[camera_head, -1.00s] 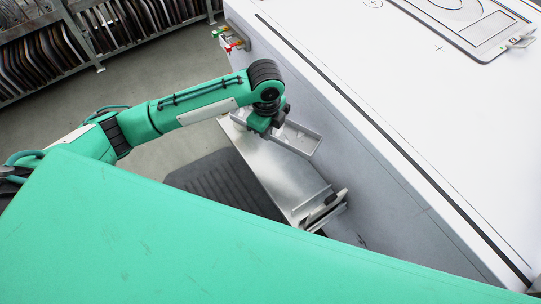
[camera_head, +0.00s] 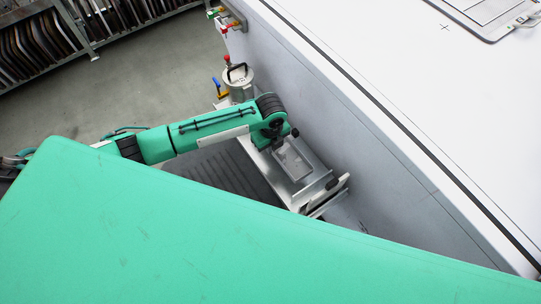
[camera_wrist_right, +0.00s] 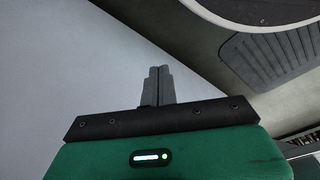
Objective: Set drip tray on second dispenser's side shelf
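The drip tray (camera_head: 292,165) is a shallow grey rectangular tray in the head view. It lies over the metal side shelf (camera_head: 310,190) on the side of the large white dispenser (camera_head: 400,150). I cannot tell whether the tray touches the shelf. My left gripper (camera_head: 281,146) is at the tray's far end and looks shut on it, though its fingertips are mostly hidden by the wrist. My right gripper (camera_wrist_right: 158,84) shows in the right wrist view, with its fingers together and nothing between them.
A metal pot (camera_head: 238,80) with a dark handle and red knob stands beyond my left wrist, beside a blue-handled valve (camera_head: 217,88). A bracket with a pale plate (camera_head: 328,195) rises at the shelf's near end. A dark ribbed mat (camera_head: 225,168) lies on the floor.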

